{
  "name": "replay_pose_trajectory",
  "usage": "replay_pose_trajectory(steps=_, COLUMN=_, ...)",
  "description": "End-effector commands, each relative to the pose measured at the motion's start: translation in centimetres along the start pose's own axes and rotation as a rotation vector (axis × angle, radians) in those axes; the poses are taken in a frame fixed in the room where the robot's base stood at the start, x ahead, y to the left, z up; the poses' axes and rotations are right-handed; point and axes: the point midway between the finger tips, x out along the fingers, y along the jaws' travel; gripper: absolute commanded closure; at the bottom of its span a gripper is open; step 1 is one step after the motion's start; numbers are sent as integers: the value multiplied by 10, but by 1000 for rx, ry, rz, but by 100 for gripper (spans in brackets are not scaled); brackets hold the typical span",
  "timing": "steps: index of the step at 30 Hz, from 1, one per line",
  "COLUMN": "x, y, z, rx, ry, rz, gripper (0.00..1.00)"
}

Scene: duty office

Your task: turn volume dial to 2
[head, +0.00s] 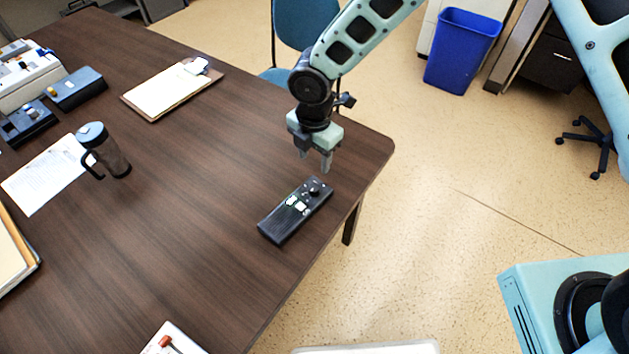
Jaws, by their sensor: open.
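A black control box (295,211) lies on the dark wooden table (195,215) near its right edge. Its volume dial (315,189) is a round black knob at the box's far end, and light buttons sit at its middle. The dial's setting and markings are too small to read. My gripper (314,162) points down above the table, just beyond the dial end of the box. It is open and empty, and its fingertips look apart from the dial.
A clipboard (165,92), a dark mug (108,152), paper (40,178) and desk devices (76,88) are on the table to the left. A blue chair (300,25) stands behind it, and a blue bin (461,50) on the floor. The table around the box is clear.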

Motion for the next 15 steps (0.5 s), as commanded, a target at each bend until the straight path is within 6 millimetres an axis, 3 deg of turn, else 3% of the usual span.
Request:
replay_pose_trajectory(steps=9, x=65, y=-1, z=-1, rx=1, ry=1, rz=-3, gripper=51)
replay_pose_trajectory(steps=15, x=96, y=0, z=0, rx=2, ry=1, rz=-1, gripper=51)
